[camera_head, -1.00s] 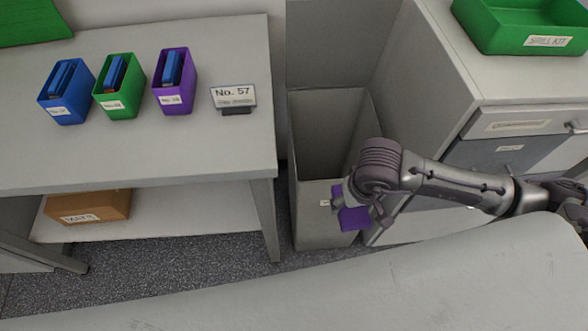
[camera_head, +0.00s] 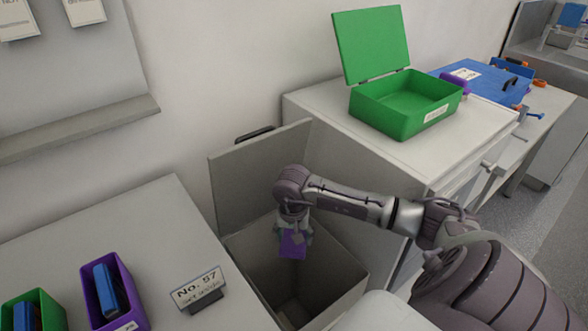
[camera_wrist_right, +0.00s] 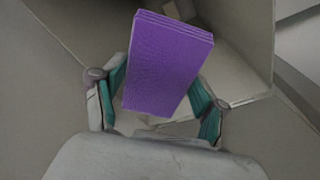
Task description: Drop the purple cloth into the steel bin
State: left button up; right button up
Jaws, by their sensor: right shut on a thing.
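The purple cloth (camera_head: 292,244) is a small folded block, held in my right gripper (camera_head: 293,232). In the right wrist view the cloth (camera_wrist_right: 165,65) sits between the two teal-padded fingers of the gripper (camera_wrist_right: 158,92). The steel bin (camera_head: 345,290) is a grey open-topped box with its lid (camera_head: 258,170) raised at the back. In the head view the gripper and cloth are over the bin's opening; their exact height above the rim is hard to tell. The wrist view looks down into the bin's pale interior. My left gripper is not in view.
A grey table (camera_head: 130,225) at left carries a purple holder (camera_head: 112,295), a green holder (camera_head: 35,315) and a "No. 57" sign (camera_head: 197,287). A cabinet (camera_head: 350,150) right of the bin holds an open green box (camera_head: 402,105) and a blue case (camera_head: 490,82).

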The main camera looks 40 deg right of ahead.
notch_tip(320, 180, down, 4)
jog(key=shift+r+b, duration=0.15)
jog(key=shift+b, duration=0.65)
jog(key=shift+f, duration=0.35)
jog(key=shift+f+b, duration=0.3)
jog(key=shift+b, duration=0.05)
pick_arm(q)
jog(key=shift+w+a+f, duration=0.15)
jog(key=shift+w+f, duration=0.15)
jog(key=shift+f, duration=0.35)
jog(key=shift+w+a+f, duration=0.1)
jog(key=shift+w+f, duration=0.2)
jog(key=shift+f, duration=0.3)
pick_arm(e)
jog(key=o, duration=1.2)
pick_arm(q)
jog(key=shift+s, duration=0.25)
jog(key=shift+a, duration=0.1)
pick_arm(e)
jog(key=shift+r, duration=0.15)
jog(key=r, duration=0.7)
jog(key=s+a+r, duration=0.1)
jog(key=r, duration=0.3)
jog(key=shift+r, duration=0.35)
